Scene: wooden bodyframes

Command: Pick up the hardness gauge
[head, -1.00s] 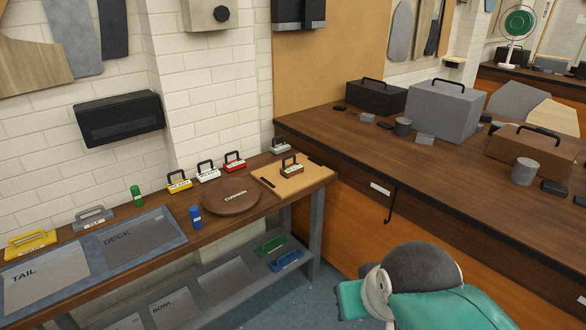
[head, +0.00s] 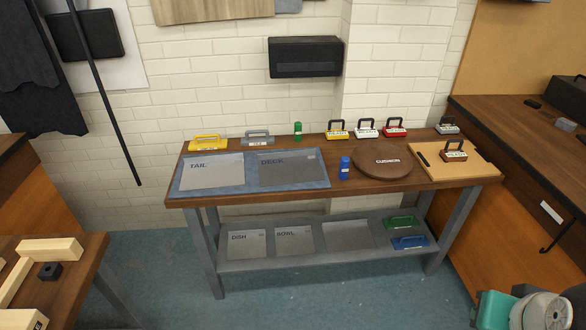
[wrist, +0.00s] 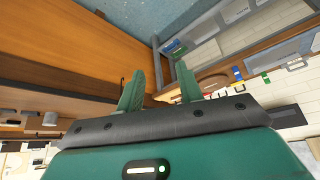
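Several small handled blocks with labels too small to read stand on the wooden bench (head: 300,196), and I cannot tell which is the hardness gauge. They are a yellow one (head: 338,134), a white one (head: 367,132), a red one (head: 395,131), a grey one (head: 447,129), and a brown one with a white label (head: 455,155) on a light board (head: 475,168). My gripper (wrist: 161,92) is open and empty in the wrist view, its green fingers apart, well away from the bench. Part of my green arm shows at the lower right of the head view.
A blue mat (head: 252,185) has TAIL and DECK panels. Green (head: 403,222) and blue (head: 410,242) handled pieces lie below. The floor in front is clear.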

